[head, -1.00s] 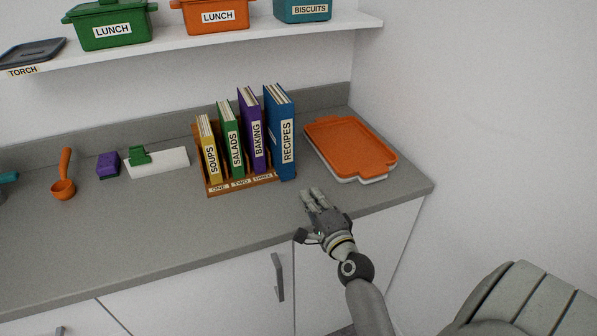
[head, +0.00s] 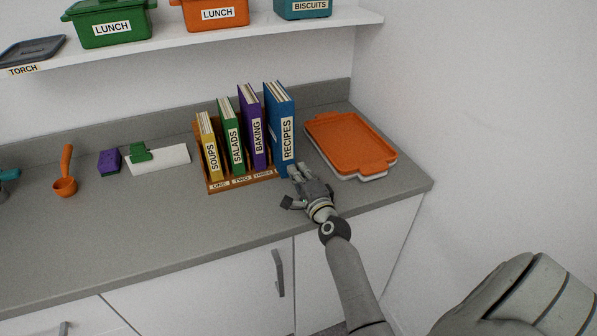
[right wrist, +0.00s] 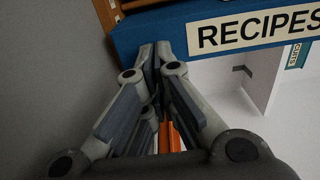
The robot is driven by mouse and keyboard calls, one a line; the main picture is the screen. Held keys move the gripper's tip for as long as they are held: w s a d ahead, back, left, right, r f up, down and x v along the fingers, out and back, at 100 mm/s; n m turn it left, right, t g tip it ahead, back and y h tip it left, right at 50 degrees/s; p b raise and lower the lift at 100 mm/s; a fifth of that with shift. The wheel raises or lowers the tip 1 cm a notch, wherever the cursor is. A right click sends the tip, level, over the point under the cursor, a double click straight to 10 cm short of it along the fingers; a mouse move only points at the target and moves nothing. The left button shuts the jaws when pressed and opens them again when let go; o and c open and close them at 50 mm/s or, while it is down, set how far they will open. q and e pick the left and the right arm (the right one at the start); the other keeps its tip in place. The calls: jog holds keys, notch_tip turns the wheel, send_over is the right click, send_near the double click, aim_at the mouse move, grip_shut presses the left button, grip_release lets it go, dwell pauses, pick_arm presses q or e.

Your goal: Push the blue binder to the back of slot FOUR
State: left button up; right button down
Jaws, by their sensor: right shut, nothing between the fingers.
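The blue binder (head: 279,130), labelled RECIPES, stands upright at the right end of the wooden rack (head: 235,183), its spine further forward than the other binders. The rack's front labels ONE, TWO and THREE show; a FOUR label is hidden behind the blue binder's lower end. My right gripper (head: 298,171) is shut and empty, at the lower part of the blue spine. In the right wrist view the shut fingertips (right wrist: 155,52) meet the edge of the blue spine (right wrist: 165,32); whether they touch cannot be told. My left gripper is not in view.
Yellow (head: 209,147), green (head: 230,138) and purple (head: 251,125) binders fill the slots to the left. An orange tray (head: 350,145) lies close on the right, by the wall. A sponge (head: 109,162) and scoop (head: 65,185) lie further left. The front counter is clear.

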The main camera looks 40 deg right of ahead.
jog(key=b+x, duration=0.1)
jog(key=x, duration=0.5)
jog(key=shift+s, duration=0.1)
